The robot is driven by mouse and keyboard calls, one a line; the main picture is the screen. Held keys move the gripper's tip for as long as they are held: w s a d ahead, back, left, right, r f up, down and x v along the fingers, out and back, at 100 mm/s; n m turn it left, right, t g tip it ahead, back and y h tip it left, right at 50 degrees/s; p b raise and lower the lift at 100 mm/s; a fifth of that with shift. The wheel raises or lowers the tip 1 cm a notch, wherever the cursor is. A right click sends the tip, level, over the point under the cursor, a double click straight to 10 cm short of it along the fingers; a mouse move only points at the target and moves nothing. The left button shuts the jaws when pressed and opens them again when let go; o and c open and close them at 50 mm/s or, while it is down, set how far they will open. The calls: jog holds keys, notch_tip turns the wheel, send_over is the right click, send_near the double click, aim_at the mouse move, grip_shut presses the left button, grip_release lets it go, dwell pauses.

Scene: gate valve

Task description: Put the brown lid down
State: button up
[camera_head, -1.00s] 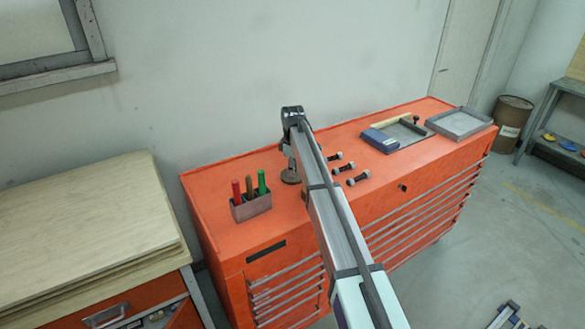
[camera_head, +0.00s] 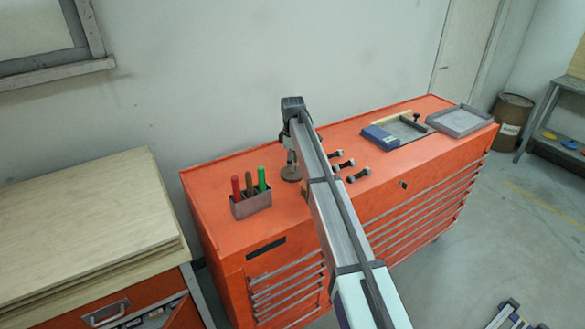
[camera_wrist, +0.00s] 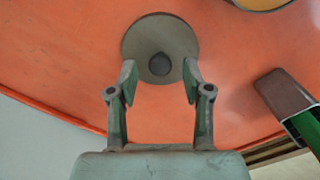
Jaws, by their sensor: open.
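The brown lid (camera_wrist: 160,40) is a round grey-brown disc with a darker round knob in its middle. It lies flat on the orange cabinet top. In the head view the lid (camera_head: 291,174) sits below the end of my arm, behind the holder with the coloured tools. My gripper (camera_wrist: 160,72) is open, its two fingers apart on either side of the knob in the wrist view, with a gap on each side. In the head view my gripper (camera_head: 291,158) is partly hidden by my arm and stands just above the lid.
The holder (camera_head: 252,205) with red, brown and green handles stands left of the arm. Several small dark bolts (camera_head: 344,165) lie to the right. A blue box (camera_head: 381,138), a hammer and a grey tray (camera_head: 459,121) are farther right. A yellowish round thing (camera_wrist: 262,3) shows at the wrist view's top.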

notch_tip(320, 180, up, 10)
jog(key=b, duration=0.2)
jog(key=shift+b, duration=0.3)
